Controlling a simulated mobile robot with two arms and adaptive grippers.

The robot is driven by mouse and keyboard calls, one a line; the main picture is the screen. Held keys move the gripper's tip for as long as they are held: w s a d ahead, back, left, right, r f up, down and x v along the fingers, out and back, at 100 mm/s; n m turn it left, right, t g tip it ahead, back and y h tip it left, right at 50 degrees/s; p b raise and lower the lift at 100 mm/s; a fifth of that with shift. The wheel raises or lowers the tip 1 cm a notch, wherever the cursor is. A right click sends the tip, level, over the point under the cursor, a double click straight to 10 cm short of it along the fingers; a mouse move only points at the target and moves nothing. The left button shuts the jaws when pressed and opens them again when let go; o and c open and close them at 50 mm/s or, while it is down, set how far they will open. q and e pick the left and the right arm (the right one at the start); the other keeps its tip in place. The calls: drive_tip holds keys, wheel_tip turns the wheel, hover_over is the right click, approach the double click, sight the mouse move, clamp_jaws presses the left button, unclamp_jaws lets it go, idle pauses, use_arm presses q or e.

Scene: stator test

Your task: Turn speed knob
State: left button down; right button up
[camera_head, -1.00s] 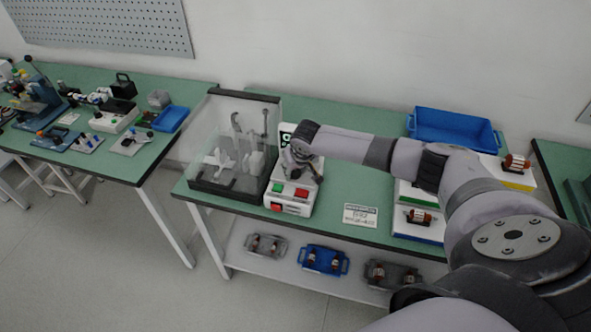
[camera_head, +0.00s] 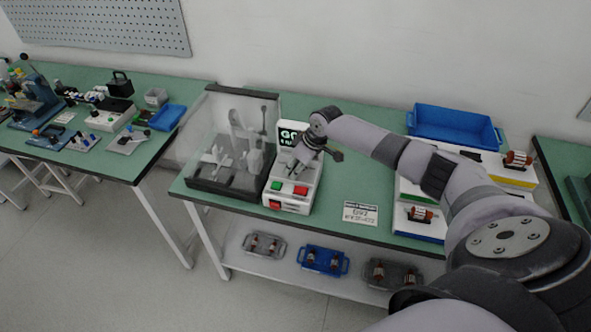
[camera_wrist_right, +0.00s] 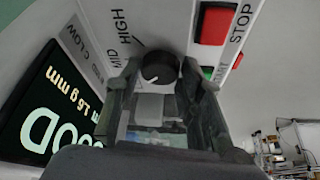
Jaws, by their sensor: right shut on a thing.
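The speed knob (camera_wrist_right: 160,66) is round and black with a white mark, on the white panel of the control box (camera_head: 306,192). MID and HIGH labels stand beside it in the wrist view. My right gripper (camera_wrist_right: 161,78) is shut on the knob, one finger on each side. In the head view the right gripper (camera_head: 291,170) comes down at an angle onto the box, and hides the knob. A dark display (camera_head: 290,134) stands at the back of the box; in the wrist view the display (camera_wrist_right: 50,108) reads GOOD. My left gripper is not in view.
A red STOP button (camera_wrist_right: 215,25) and a green button (camera_head: 277,185) sit near the knob. A clear-walled test enclosure (camera_head: 232,150) stands close on the left. A label card (camera_head: 360,213) lies right of the box, with bare green table around it.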

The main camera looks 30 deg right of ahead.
drive_tip(key=shift+n+y+b, duration=0.3)
drive_tip(key=shift+n+b, duration=0.25)
drive_tip(key=shift+n, duration=0.35)
drive_tip(key=o, duration=1.2)
drive_tip(key=shift+g, duration=0.3)
drive_tip(key=shift+c, duration=0.2)
drive_tip(key=v, duration=1.2)
